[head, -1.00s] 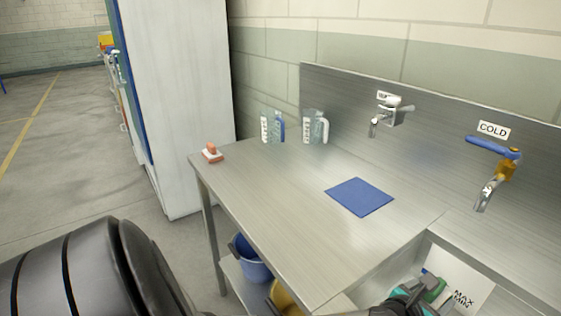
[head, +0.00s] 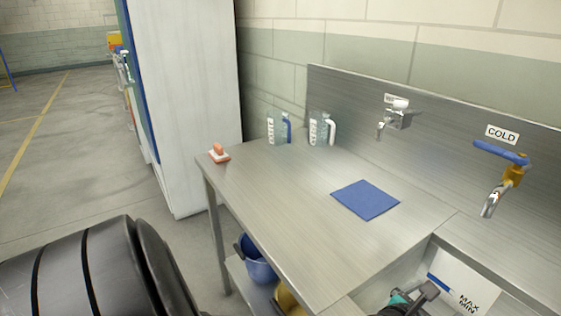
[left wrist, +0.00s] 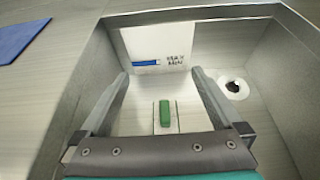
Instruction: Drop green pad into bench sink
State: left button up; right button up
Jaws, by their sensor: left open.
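The green pad (left wrist: 166,114) shows in the left wrist view between and below my fingers, inside the bench sink (left wrist: 215,125). A pale rectangle shows around the pad, and I cannot tell whether it is part of it. My left gripper (left wrist: 161,72) is open, its two fingers apart with nothing held between them. In the head view my left gripper (head: 415,293) is low in the sink at the bottom edge, and the green pad is out of sight there. My right gripper is not in view.
A dark drain hole (left wrist: 236,88) is at the sink's right. A MAX/MIN label (head: 467,297) marks the sink wall. A blue cloth (head: 366,200) lies on the steel bench, with two jugs (head: 318,129) behind. A blue-handled COLD tap (head: 500,172) overhangs the sink.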

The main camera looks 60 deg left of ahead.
pick_arm(q)
jog(key=p+v, duration=0.3)
jog(key=v, duration=1)
